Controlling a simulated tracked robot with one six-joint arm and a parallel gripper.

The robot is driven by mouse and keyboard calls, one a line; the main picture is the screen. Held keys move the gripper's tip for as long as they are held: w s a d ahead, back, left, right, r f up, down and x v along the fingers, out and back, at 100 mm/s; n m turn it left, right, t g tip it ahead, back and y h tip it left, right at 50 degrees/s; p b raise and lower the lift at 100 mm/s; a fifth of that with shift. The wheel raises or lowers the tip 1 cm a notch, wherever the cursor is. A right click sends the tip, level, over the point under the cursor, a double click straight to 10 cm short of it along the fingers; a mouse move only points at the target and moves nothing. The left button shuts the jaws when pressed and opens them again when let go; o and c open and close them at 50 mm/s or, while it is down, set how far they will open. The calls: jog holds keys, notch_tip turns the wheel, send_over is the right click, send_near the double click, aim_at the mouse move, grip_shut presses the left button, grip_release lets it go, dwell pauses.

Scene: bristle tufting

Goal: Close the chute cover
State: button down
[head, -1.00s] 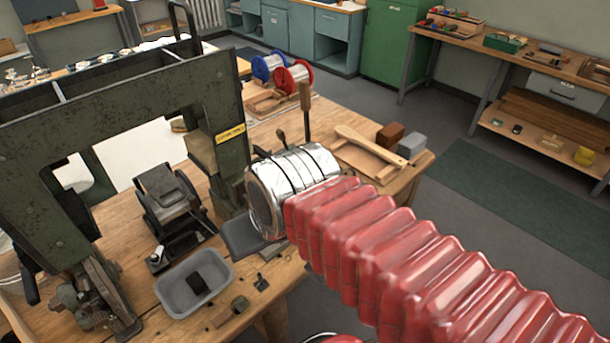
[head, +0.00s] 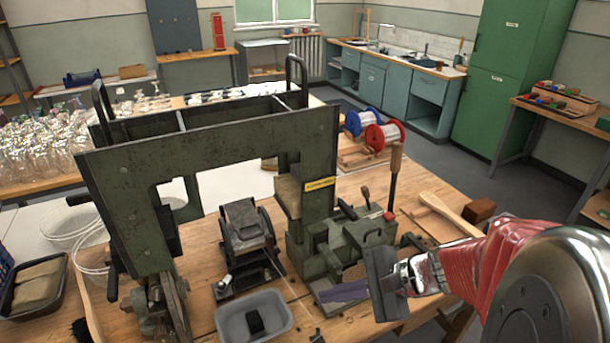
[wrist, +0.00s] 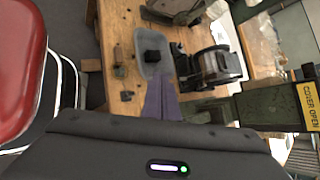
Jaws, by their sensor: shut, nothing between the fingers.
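A green metal machine (head: 215,140) with a tall frame stands on the wooden bench. A yellow label (head: 319,184) sits on its right upright; in the wrist view a yellow label (wrist: 310,105) reads "COVER OPEN". I cannot clearly pick out the chute cover itself. A lower green housing (head: 362,238) with a red knob and a lever stands right of that upright. My gripper (head: 322,294) is shut and empty, its purple-grey fingers pointing left in front of this housing. In the wrist view the fingers (wrist: 160,80) lie together over the bench edge, near the tray.
A grey tray (head: 276,325) holding a black block is left of my fingers. A black device (head: 247,232) stands behind it. Blue and red spools (head: 383,135) and a wooden mallet (head: 448,212) are farther back. A red stool (wrist: 20,70) shows in the wrist view.

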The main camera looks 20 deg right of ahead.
jog(key=w+d+f+m+t+h, duration=0.1)
jog(key=d+m+t+h, duration=0.5)
jog(key=d+m, duration=1)
jog(key=d+f+t, duration=0.1)
jog(key=d+t, duration=0.2)
jog(key=d, duration=0.3)
jog(key=shift+w+d+f+m, duration=0.15)
jog(key=shift+w+d+m, duration=0.15)
jog(key=shift+d, duration=0.05)
send_near(383, 238)
jog(key=shift+w+a+r, duration=0.2)
jog(key=shift+w+a, duration=0.45)
jog(key=shift+w, duration=0.45)
jog(key=shift+w+a+r, duration=0.2)
jog(key=shift+w+a, duration=0.45)
jog(key=shift+w, duration=0.45)
jog(key=shift+w+a+r, duration=0.2)
jog(key=shift+w+a, duration=0.45)
jog(key=shift+w, duration=0.45)
